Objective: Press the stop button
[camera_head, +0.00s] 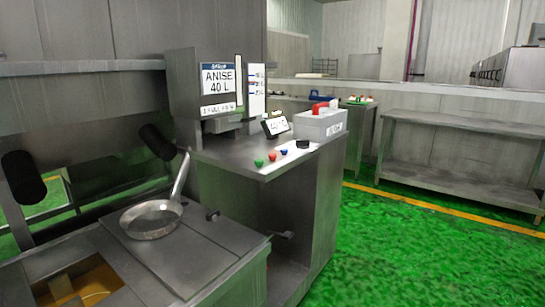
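Three small round buttons sit near the front edge of a steel counter (225,150). They are a green button (259,163), a red button (272,156) and a blue button (284,152), in a row from left to right. No label on them can be read, so which one is the stop button is not marked; red is the usual stop colour. My gripper is not in view, so its place relative to the buttons cannot be told.
A steel pan (153,217) with a raised handle rests on the lower worktop at left. Behind the buttons stand a tilted small display (275,126), a grey box (320,125) and a machine labelled ANISE (218,88). Green floor (400,255) at right is clear.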

